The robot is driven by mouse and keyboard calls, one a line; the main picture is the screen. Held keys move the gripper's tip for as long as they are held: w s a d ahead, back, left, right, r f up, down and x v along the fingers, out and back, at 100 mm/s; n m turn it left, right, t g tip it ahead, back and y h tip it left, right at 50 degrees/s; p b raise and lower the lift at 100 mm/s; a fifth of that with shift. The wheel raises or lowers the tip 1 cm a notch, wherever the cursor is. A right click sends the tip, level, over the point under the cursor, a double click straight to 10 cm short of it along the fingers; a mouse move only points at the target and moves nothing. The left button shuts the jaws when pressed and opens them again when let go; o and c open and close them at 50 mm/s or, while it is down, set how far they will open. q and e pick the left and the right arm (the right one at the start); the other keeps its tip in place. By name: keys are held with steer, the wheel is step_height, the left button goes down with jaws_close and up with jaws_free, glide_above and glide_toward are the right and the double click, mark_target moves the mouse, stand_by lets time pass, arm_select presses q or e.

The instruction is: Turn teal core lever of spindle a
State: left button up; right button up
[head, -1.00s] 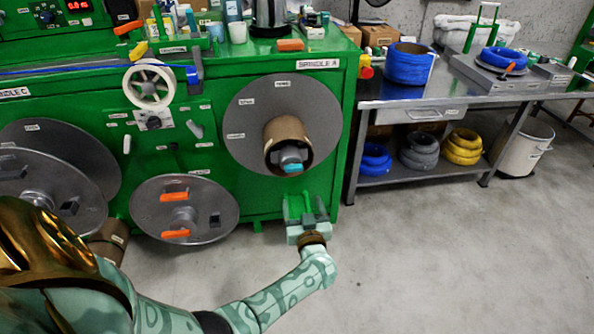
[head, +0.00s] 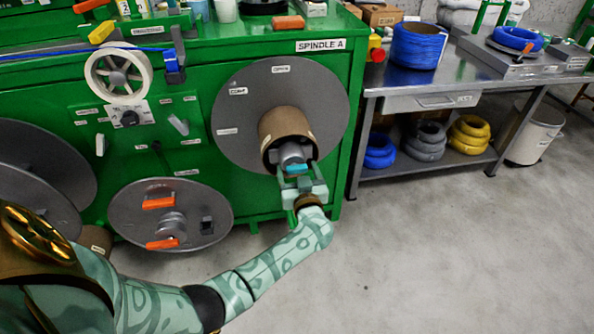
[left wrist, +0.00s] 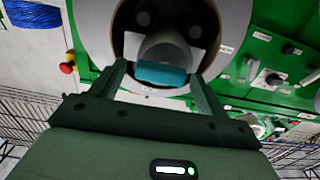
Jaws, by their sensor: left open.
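Spindle A carries a large grey disc (head: 240,110) with a brown cardboard core (head: 284,126) on the green machine. The teal core lever (head: 297,169) sits at the front end of the grey shaft inside the core. In the left wrist view the teal lever (left wrist: 161,73) lies crosswise between the finger ends. My left gripper (head: 296,178) is open, with its fingers on either side of the lever in the left wrist view (left wrist: 160,80). I cannot tell whether a finger touches it. My right gripper is not in view.
A lower grey disc with orange levers (head: 163,242) stands left of my forearm. A steel table (head: 440,75) with blue cable coils (head: 418,46) is at the right. A red button (left wrist: 67,68) shows at the left in the wrist view.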

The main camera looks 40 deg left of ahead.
arm_select(q)
steer(key=c, duration=1)
